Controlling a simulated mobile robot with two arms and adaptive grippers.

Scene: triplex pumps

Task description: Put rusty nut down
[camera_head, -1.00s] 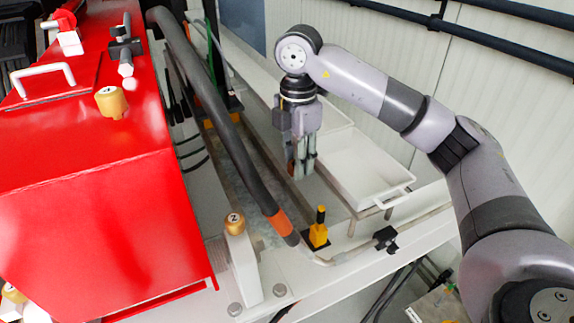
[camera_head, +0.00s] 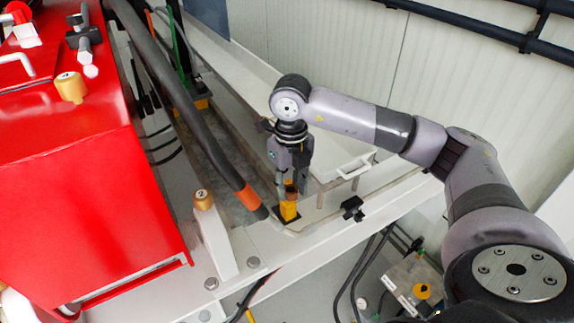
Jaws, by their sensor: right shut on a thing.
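My right gripper (camera_head: 291,184) points down and is shut on a small brownish piece, the rusty nut (camera_head: 291,190). The nut is at the top of the yellow stand (camera_head: 289,211), which sits on a black base on the white frame. The stand's black peg is hidden by the nut and the fingers. I cannot tell whether the nut is around the peg or just above it. My left gripper is not in view.
A white tray (camera_head: 345,168) stands just right of the gripper. A thick black hose (camera_head: 190,110) with an orange band passes on the left. A gold cap marked 2 (camera_head: 203,199) and the red pump housing (camera_head: 85,190) are further left.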

